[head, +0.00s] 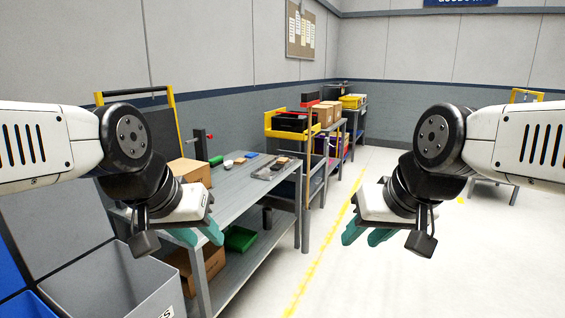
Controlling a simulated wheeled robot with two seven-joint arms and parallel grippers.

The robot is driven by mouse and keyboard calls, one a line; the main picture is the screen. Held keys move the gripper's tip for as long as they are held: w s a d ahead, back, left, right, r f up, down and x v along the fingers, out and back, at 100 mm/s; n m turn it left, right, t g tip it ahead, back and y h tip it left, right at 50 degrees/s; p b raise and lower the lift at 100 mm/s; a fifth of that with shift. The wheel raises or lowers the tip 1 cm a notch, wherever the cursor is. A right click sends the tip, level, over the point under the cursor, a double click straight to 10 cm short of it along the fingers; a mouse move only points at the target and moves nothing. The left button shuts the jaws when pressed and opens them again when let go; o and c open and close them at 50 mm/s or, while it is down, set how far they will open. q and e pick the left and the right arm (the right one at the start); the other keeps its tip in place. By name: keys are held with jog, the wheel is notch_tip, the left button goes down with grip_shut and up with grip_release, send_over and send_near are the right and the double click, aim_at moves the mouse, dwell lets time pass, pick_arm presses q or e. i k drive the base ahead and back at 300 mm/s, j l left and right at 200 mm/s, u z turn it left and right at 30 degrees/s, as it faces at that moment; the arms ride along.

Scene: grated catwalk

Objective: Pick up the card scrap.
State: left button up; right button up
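The grey workbench (236,184) carries a cardboard box (190,172), a green item (216,160) and a red-topped vise. A grey bin (110,285) stands at lower left. A green bin (240,238) sits on the lower shelf. The floor right of the yellow line is clear.

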aim_at(281, 160)
jog(key=i+l, duration=0.1)
jog(key=i, duration=0.9)
jog(key=i+l+u, duration=0.1)
jog(key=i, duration=0.4)
jog(key=i+l, duration=0.15)
jog(key=i, duration=0.35)
jog(key=i+l+u, duration=0.1)
jog(key=i, duration=0.4)
jog(key=i+l, duration=0.2)
jog(key=i, duration=0.3)
jog(key=i+l, duration=0.15)
jog(key=i, duration=0.35)
jog(key=j+u, duration=0.05)
